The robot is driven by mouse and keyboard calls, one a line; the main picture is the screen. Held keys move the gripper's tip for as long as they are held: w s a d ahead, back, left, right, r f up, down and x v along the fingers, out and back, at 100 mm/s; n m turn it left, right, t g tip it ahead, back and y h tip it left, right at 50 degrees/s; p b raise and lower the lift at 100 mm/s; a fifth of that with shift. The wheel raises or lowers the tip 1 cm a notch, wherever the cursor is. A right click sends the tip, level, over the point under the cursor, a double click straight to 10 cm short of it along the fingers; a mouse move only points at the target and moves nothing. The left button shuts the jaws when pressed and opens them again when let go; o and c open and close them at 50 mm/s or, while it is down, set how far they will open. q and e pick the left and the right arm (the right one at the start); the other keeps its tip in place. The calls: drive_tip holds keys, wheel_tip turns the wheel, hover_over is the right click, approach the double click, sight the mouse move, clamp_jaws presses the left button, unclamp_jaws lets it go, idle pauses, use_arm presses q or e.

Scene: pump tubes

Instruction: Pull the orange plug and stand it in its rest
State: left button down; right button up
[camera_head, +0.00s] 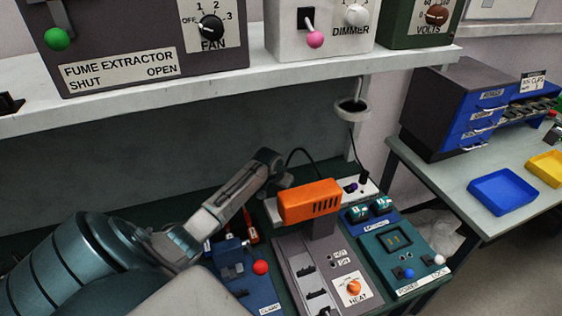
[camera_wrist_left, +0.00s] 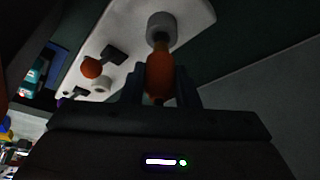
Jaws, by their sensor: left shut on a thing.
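The orange plug (camera_wrist_left: 160,74) shows in the left wrist view between the dark fingers of my left gripper (camera_wrist_left: 161,86), which are shut on it. In the head view my left arm reaches from the left to behind the orange machine head (camera_head: 309,202), and the held plug is hidden there. A white strip (camera_head: 366,187) shows to the right of that head. My right gripper is not in view.
The heat unit (camera_head: 300,265), a blue clamp unit (camera_head: 238,275) with a red knob and a teal power unit (camera_head: 411,258) crowd the bench. A ring holder (camera_head: 351,109) stands behind. A shelf (camera_head: 290,78) overhangs the bench. Trays (camera_head: 503,190) lie on the right table.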

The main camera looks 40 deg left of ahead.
use_arm(q)
drive_tip(key=shift+p, duration=0.4)
idle(0.3)
drive_tip(key=shift+f, duration=0.1)
drive_tip(key=shift+f+b, duration=0.8)
drive_tip(key=shift+f, duration=0.9)
drive_tip(key=c, duration=1)
unclamp_jaws()
drive_tip(key=shift+c, duration=0.2)
drive_tip(key=shift+s+r, duration=0.2)
drive_tip(key=shift+r, duration=0.3)
drive_tip(key=b+v, duration=0.3)
drive_tip(key=v, duration=0.6)
drive_tip(key=shift+s+r, duration=0.15)
drive_tip(key=shift+r, duration=0.2)
